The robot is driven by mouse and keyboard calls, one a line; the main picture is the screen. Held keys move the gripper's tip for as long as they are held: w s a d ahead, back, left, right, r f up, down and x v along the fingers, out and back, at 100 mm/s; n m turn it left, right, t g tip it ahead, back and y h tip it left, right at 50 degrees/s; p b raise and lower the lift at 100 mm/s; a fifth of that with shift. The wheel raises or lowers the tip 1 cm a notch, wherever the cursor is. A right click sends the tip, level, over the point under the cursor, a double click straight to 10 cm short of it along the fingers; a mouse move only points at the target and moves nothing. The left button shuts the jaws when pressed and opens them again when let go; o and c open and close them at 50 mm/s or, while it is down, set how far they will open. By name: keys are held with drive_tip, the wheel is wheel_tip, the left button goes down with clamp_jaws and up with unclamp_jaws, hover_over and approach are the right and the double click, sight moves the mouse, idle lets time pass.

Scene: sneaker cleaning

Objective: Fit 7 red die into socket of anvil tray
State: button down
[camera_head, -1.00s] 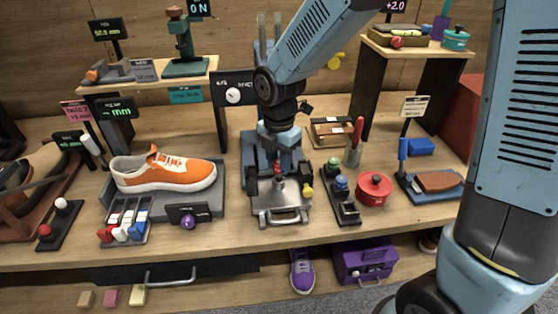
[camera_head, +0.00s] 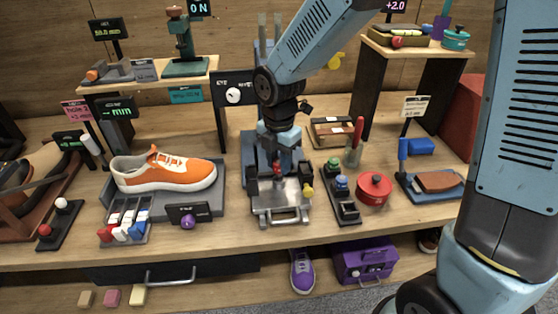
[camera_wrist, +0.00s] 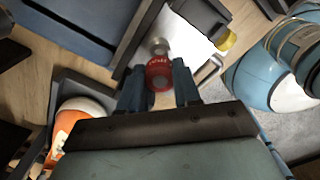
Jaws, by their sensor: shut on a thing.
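The 7 red die (camera_wrist: 159,74) is between the fingers of my gripper (camera_wrist: 160,84) in the wrist view. My gripper is shut on it. In the head view the red die (camera_head: 278,169) shows small below my gripper (camera_head: 279,173), over the back part of the anvil tray (camera_head: 289,199). The tray is a grey metal plate with a front handle, and its pale plate also shows in the wrist view (camera_wrist: 185,42). A grey round metal piece (camera_wrist: 158,46) shows just beyond the die. I cannot tell whether the die touches the tray, and the socket is not clearly seen.
A black rack (camera_head: 342,199) with green and blue-topped dies stands right of the tray, beside a red pot (camera_head: 374,188). A yellow knob (camera_head: 308,191) sits at the tray's right edge. An orange sneaker (camera_head: 163,172) is on a grey stand to the left.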

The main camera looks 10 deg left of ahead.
sight(279, 161)
drive_tip(key=shift+f, duration=1.55)
drive_tip(key=c, duration=0.7)
unclamp_jaws()
wheel_tip(279, 161, up, 12)
drive_tip(key=shift+f, duration=0.1)
idle(0.5)
